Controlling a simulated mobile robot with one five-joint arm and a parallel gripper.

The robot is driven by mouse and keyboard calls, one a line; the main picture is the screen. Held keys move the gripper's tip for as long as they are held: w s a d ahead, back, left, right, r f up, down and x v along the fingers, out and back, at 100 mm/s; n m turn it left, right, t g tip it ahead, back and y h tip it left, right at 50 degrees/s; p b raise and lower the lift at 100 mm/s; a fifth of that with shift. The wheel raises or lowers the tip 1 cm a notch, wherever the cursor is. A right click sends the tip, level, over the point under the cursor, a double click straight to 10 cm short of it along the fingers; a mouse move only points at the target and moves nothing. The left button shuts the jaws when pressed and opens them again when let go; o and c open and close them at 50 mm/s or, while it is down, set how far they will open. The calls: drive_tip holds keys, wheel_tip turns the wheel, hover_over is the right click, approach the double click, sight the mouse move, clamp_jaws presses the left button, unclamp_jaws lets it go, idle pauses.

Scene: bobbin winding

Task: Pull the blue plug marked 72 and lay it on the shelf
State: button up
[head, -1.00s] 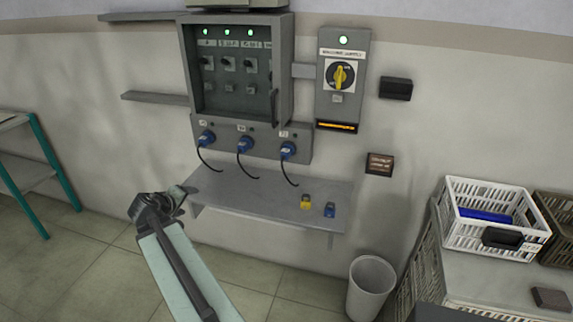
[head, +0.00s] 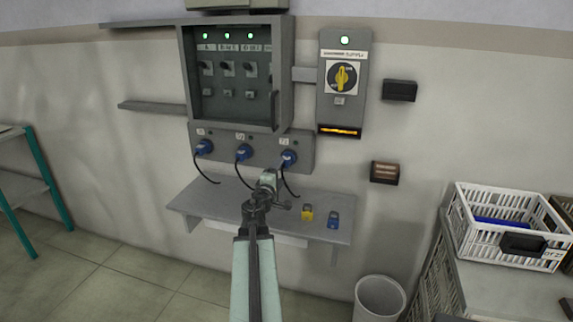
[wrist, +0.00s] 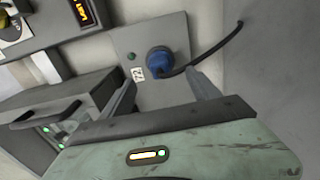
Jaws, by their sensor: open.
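The blue plug marked 72 (wrist: 161,62) sits in its socket on the grey panel, with its black cord leading off. The label (wrist: 138,74) beside it reads 72. In the head view it appears to be the rightmost blue plug (head: 289,158) of the row. My gripper (head: 268,176) is open and empty, just below and left of that plug. In the wrist view its two fingers (wrist: 163,92) stand apart, short of the plug, which shows between and beyond them. The grey shelf (head: 205,198) lies under the sockets, partly hidden by my arm.
Two other blue plugs, left (head: 203,147) and middle (head: 243,152), sit in the same panel with hanging cords. A yellow padlock (head: 307,213) and a blue padlock (head: 333,220) stand on the shelf's right part. The shelf's left part is clear. A bin (head: 380,299) stands below right.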

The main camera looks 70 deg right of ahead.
sight(284, 165)
drive_tip(key=shift+d, duration=0.1)
drive_tip(key=d, duration=0.8)
drive_tip(key=shift+w+d, duration=0.3)
drive_tip(key=shift+d, duration=0.1)
idle(0.5)
clamp_jaws()
drive_tip(key=shift+s+a, duration=0.2)
drive_tip(key=shift+a, duration=2.85)
drive_tip(key=shift+s, duration=0.1)
